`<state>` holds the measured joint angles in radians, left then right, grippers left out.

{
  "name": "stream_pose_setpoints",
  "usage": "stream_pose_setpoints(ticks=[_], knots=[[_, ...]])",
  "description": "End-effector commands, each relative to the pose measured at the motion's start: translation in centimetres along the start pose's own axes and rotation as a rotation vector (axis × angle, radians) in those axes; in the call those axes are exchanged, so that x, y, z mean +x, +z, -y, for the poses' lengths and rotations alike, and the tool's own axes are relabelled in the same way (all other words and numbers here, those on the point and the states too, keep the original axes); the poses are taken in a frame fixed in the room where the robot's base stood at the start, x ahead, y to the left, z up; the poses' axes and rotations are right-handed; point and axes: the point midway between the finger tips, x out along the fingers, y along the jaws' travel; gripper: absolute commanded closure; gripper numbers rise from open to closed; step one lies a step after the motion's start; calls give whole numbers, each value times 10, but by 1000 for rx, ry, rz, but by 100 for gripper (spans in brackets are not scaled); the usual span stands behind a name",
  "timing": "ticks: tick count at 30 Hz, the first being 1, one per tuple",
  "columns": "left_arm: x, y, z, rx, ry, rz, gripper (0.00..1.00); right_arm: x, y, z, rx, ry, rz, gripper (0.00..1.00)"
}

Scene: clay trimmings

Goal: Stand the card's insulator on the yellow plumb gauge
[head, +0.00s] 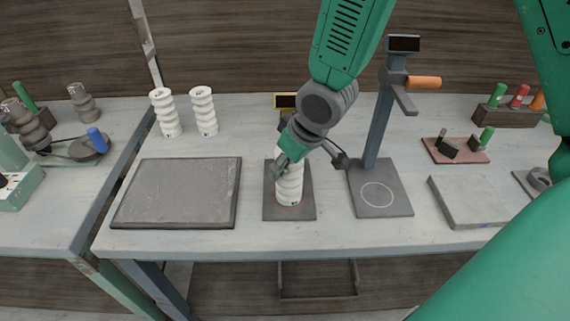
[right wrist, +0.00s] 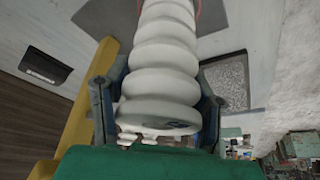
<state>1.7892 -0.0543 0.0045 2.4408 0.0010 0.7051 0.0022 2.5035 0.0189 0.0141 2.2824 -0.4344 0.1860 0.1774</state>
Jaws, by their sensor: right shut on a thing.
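The yellow plumb gauge has a yellow-framed display (head: 286,101) and a dark base plate (head: 305,208) with a red ring. A white ribbed insulator (head: 289,188) is upright over that ring; its lower end appears at the plate, but I cannot tell whether it touches. My right gripper (head: 308,153) comes from above and is shut around the insulator's upper part. In the right wrist view the insulator (right wrist: 165,60) lies between both fingers. Two similar white insulators, one left (head: 165,112) and one right (head: 204,111), stand at the back left. I see no readable card. My left gripper is out of view.
A gauge with an orange handle (head: 424,83) and a circle-marked base (head: 379,201) stands close on the right. A dark-rimmed tray (head: 125,216) lies left of the yellow gauge. A grey slab (head: 469,204) lies further right. Brown insulators (head: 83,103) stand on the left table.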

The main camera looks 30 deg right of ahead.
Motion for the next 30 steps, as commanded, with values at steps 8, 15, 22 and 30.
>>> stream_pose_setpoints(ticks=[8, 15, 22, 30], knots=[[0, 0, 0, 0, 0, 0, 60, 1, 0, 0, 0, 0, -2, 33], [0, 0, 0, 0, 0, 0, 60, 1, -1, 0, 0, 0, -2, 30], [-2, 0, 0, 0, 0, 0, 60, -12, -2, 0, 2, 0, -6, 30], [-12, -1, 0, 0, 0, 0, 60, -68, -2, 0, 1, 0, -9, 30]])
